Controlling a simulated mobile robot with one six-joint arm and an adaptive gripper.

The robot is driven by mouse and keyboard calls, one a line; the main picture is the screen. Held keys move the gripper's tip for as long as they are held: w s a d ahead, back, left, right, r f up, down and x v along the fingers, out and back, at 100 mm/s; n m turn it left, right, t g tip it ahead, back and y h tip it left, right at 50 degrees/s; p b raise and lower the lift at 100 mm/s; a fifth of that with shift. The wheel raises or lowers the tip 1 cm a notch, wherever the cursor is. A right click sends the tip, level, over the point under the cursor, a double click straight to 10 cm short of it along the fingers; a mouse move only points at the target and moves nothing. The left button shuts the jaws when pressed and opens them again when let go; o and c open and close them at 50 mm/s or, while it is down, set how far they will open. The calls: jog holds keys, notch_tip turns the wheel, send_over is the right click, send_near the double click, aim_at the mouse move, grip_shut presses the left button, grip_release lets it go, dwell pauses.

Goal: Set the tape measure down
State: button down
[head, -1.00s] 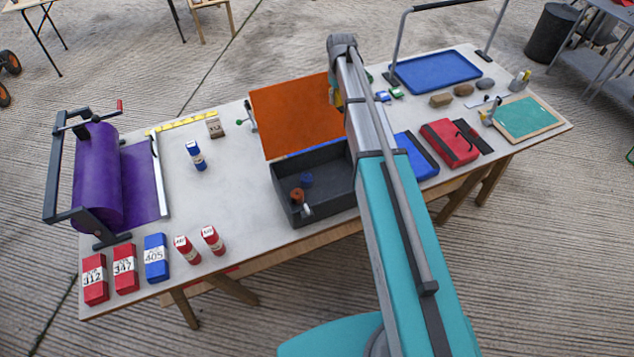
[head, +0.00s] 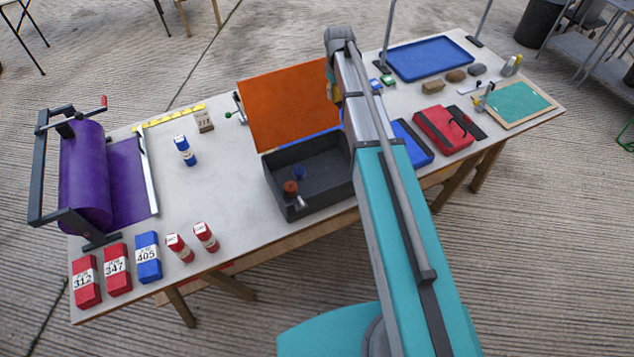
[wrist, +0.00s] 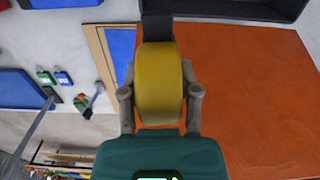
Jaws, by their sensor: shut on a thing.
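My gripper (wrist: 160,95) is shut on the yellow tape measure (wrist: 160,75), with one finger on each side of it. The tape measure is in the air in front of the orange panel (wrist: 250,90) in the wrist view. A dark block shows just beyond the tape measure. In the head view my arm covers most of the gripper, and only a bit of yellow shows by the right edge of the orange panel (head: 288,112).
A dark open box (head: 300,195) holding small items stands before the panel. A blue tray (head: 430,60), red case (head: 443,128) and green board (head: 518,103) lie to the right. A purple roller (head: 85,175) and numbered blocks are left. The tabletop (head: 210,185) between is largely clear.

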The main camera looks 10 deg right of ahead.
jog(key=s+d+f+b, duration=0.5)
jog(key=s+f+b, duration=0.1)
jog(key=s, duration=0.2)
jog(key=s+d+f+b, duration=0.5)
jog(key=s+f, duration=0.1)
jog(key=s, duration=0.2)
jog(key=shift+d+f+m+b, duration=0.3)
jog(key=shift+d+m+b, duration=0.05)
jog(key=shift+m+b, duration=0.05)
jog(key=shift+a, duration=0.1)
jog(key=b, duration=0.8)
send_over(333, 172)
jog(key=f, duration=0.5)
jog(key=d+f, duration=0.1)
jog(key=f, duration=0.2)
jog(key=shift+s+f, duration=0.25)
jog(key=shift+w+a+f+b, duration=0.15)
jog(key=shift+a+f+b, duration=0.15)
jog(key=shift+a+b, duration=0.2)
jog(key=shift+f, duration=0.1)
